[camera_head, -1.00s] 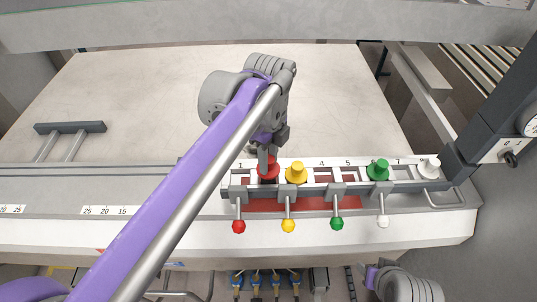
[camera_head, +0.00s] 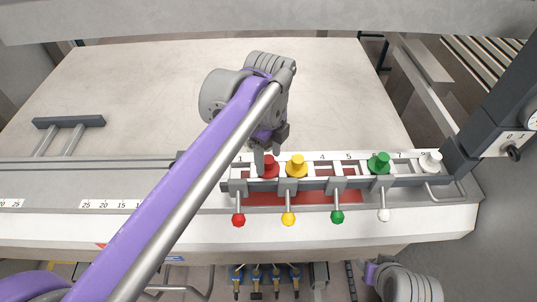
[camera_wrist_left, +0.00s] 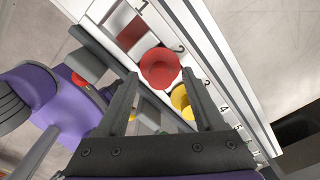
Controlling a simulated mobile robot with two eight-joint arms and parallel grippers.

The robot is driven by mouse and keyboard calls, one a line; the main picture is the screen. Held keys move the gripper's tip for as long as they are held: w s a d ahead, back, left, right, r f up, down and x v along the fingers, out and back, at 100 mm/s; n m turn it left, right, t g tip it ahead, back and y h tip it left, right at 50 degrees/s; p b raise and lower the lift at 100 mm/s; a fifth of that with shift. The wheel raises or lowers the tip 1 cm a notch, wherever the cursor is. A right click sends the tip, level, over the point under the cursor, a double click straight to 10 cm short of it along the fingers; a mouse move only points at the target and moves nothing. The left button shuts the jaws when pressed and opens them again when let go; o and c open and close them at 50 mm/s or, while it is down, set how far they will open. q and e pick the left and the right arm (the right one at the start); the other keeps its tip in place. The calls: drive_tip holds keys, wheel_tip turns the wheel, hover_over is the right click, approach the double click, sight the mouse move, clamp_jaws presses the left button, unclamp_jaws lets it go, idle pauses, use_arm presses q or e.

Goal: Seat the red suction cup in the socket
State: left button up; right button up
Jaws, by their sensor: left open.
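The red suction cup (camera_head: 270,167) is in the numbered rack (camera_head: 320,184), in the second place from the left. The left wrist view shows the red cup (camera_wrist_left: 159,68) from above, beside the number 2. Its base and the socket under it are hidden, so I cannot tell how deep it sits. My left gripper (camera_head: 268,160) is open over the cup. In the left wrist view its two fingers (camera_wrist_left: 158,78) stand apart, on either side of the cup.
A yellow cup (camera_head: 296,167) stands close to the right of the red one. A green cup (camera_head: 379,163) and a white cup (camera_head: 431,162) stand further right. Knobbed levers, one with a red knob (camera_head: 238,220), stick out in front. The bed behind is clear.

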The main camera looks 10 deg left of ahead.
use_arm(q)
wheel_tip(320, 180, up, 11)
drive_tip(key=p, duration=0.1)
idle(0.3)
drive_tip(key=shift+f, duration=0.15)
idle(0.4)
